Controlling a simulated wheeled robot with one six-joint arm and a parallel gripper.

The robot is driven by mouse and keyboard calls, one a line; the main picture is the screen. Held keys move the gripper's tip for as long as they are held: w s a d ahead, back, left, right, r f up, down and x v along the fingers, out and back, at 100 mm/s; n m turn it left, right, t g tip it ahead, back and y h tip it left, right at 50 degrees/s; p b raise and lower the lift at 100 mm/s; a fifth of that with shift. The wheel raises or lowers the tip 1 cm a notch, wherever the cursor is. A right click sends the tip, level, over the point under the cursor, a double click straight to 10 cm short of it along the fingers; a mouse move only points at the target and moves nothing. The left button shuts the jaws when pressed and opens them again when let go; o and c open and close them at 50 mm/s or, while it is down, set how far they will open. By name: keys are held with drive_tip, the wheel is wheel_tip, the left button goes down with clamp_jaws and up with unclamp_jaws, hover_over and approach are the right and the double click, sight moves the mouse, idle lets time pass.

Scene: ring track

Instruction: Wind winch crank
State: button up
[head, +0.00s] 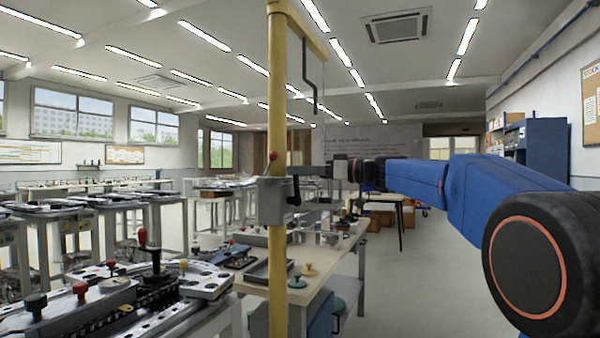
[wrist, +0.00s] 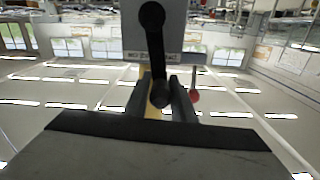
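A grey winch box (head: 272,201) is fixed to a yellow post (head: 277,110). In the wrist view its labelled grey face (wrist: 185,28) fills the top middle. The black crank (wrist: 154,42) runs down from its hub to a round handle (wrist: 159,95) that points toward the camera. My gripper (head: 303,170) reaches in from the right at the box. The handle's far part is hidden.
A red-knobbed lever (head: 272,156) sits at the box's upper left, and its knob shows beside the right finger (wrist: 194,96). A workbench (head: 345,240) with parts stands behind the post. A fixture table (head: 170,318) is at the left front. Floor is clear at the right.

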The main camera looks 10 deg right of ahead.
clamp_jaws()
drive_tip(key=shift+s, duration=0.15)
drive_tip(key=s+a+f+n, duration=0.4)
drive_tip(key=s+f+n, duration=0.1)
drive_tip(key=f+n, duration=0.4)
drive_tip(key=shift+s+f, duration=0.2)
drive_tip(key=shift+f, duration=0.65)
idle(0.7)
